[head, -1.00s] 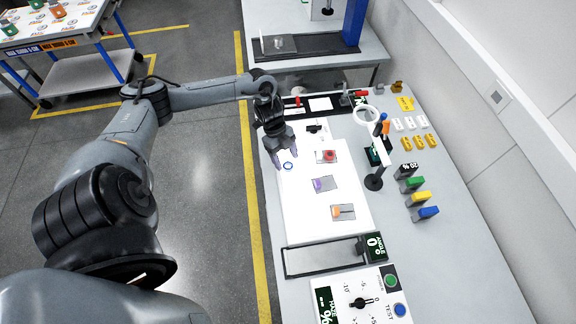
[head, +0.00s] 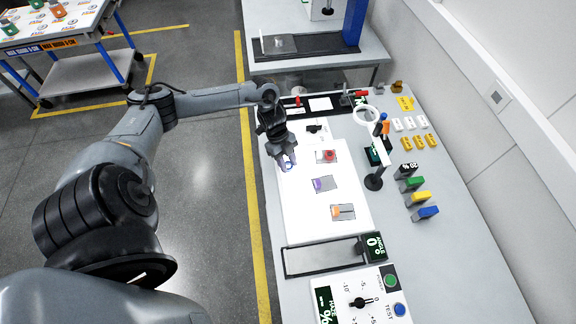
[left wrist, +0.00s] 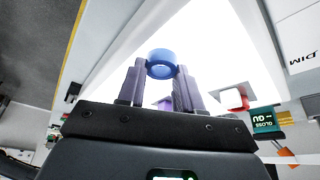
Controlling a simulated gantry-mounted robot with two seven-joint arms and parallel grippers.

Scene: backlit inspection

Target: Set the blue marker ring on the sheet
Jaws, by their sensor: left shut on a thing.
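The blue marker ring (left wrist: 162,64) is between the fingertips of my left gripper (left wrist: 160,78) in the left wrist view. The gripper is shut on it. In the head view my left gripper (head: 286,164) is over the left edge of the white lit sheet (head: 312,217), and the ring (head: 289,164) shows as a small blue spot at the fingertips. I cannot tell whether the ring touches the surface. My right gripper is not in view.
On the sheet, right of the gripper, are a red piece (head: 328,155), a purple piece (head: 320,184) and an orange piece (head: 341,211) on small plates. A magnifier stand (head: 374,182) and coloured blocks (head: 421,197) stand to the right. The sheet's lower left is bare.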

